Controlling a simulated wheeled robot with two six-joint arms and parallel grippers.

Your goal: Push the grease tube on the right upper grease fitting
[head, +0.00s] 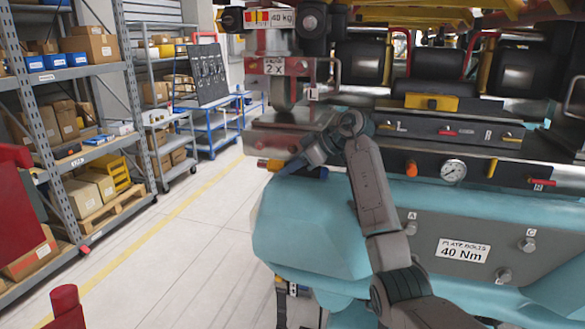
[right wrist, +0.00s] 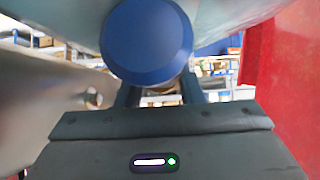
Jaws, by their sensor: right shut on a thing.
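My right gripper (head: 298,165) is at the left end of the train's grey and teal body, below a red bracket. In the right wrist view my right gripper (right wrist: 160,92) is shut on a thick blue tube (right wrist: 146,42), whose round end faces the camera. I take it for the grease tube. In the head view a bit of blue (head: 320,173) shows at the gripper, and a red and yellow piece (head: 270,165) sticks out to its left. I cannot make out the right upper grease fitting. My left gripper is not in view.
The train's teal cover (head: 310,225) lies below my gripper, with a plate marked 40 Nm (head: 462,251) to the right. A red bracket (head: 287,67) is above. In the right wrist view a grey plate with a metal stud (right wrist: 93,98) is at left and a red surface (right wrist: 278,60) at right.

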